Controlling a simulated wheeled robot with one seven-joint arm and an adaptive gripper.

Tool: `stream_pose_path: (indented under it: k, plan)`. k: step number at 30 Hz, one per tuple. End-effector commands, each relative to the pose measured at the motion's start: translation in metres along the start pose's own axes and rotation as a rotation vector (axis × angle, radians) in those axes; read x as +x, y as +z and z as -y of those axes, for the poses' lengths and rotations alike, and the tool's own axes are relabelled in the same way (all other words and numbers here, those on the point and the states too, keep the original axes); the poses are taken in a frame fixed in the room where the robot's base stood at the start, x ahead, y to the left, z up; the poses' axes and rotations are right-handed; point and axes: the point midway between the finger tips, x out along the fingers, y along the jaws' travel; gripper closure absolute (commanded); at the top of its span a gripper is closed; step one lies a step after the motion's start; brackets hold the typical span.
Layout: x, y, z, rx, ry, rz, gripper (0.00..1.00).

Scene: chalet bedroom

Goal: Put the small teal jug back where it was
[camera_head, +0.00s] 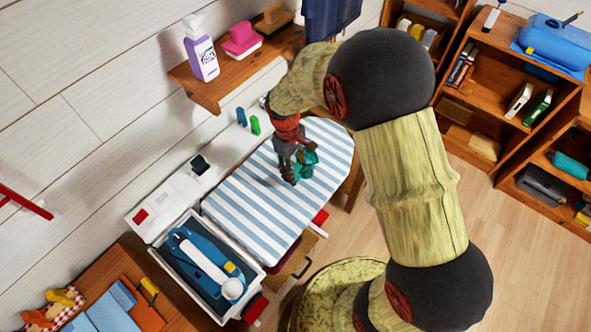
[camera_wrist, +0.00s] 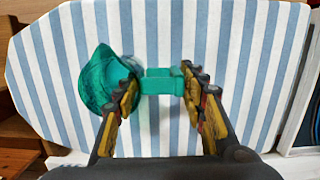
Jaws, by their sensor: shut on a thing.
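The small teal jug (camera_head: 305,160) is over the blue-and-white striped ironing board (camera_head: 235,195) in the head view. In the wrist view, the jug (camera_wrist: 98,80) has its round body at the left, and its green handle (camera_wrist: 160,82) spans the space between my fingers. My gripper (camera_wrist: 160,88) is shut on the jug, with the left finger against the body side and the right finger at the handle's outer end. In the head view, my gripper (camera_head: 292,172) points down at the board and partly hides the jug. I cannot tell whether the jug touches the board.
A wall shelf (camera_head: 220,85) with a purple-labelled bottle (camera_head: 201,55) and a pink item (camera_head: 241,40) is above the board. A tray (camera_head: 250,270) with a blue-and-white appliance sits at the board's near left. Wooden shelves (camera_head: 480,110) stand at the right. Most of the striped surface is bare.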

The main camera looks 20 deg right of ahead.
Motion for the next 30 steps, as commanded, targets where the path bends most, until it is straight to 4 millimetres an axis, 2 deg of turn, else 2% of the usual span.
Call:
stream_pose_path:
  k: [8,9,18,26,30]
  plan:
    - [0.0031,-0.0004,0.0000,0.000,0.000,0.000,1.00]
    - [0.0026,-0.0003,0.0001,0.000,0.000,0.000,0.56]
    - [0.0024,-0.0002,0.0001,0.000,0.000,0.000,0.40]
    - [0.0020,-0.0002,0.0001,0.000,0.000,0.000,0.40]
    - [-0.0064,-0.0002,-0.0002,0.000,0.001,-0.002,0.40]
